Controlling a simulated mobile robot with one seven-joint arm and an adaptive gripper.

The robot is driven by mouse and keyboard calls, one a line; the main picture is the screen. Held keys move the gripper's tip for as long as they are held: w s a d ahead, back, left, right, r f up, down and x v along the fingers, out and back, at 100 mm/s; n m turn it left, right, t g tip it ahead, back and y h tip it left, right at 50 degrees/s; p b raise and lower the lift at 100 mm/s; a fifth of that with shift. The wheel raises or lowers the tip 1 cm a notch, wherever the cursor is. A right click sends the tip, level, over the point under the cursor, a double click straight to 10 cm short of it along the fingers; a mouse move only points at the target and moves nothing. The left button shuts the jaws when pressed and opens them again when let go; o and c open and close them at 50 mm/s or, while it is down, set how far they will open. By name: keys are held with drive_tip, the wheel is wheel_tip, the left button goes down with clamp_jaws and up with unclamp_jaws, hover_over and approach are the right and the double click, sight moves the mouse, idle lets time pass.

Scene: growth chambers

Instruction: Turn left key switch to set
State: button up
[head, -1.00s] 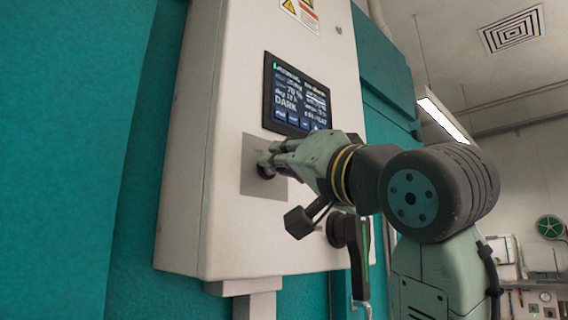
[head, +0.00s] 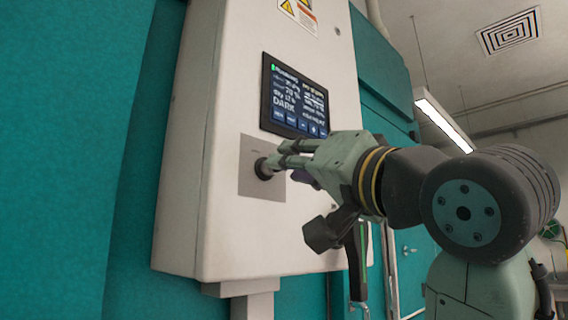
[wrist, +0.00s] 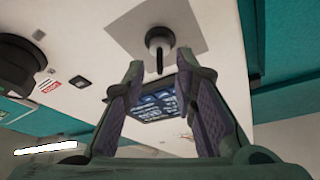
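The key switch (head: 263,169) is a round dark knob on a grey square plate (head: 250,185) on the white control cabinet. In the wrist view the key switch (wrist: 160,40) is seen close up, with a narrow dark key bar pointing down in the picture. My gripper (head: 279,156) is just to the right of the switch in the head view. In the wrist view my gripper (wrist: 160,72) has its two fingers apart, with nothing between them, and the switch lies beyond the tips. The label by the switch is too small to read.
A lit display (head: 294,97) reading DARK sits above the plate. A black lever handle (head: 356,262) is below right, partly behind my gripper; its dark round base (wrist: 18,65) shows in the wrist view. The teal wall (head: 60,160) lies left.

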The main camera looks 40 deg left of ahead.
drive_tip(key=v, duration=0.8)
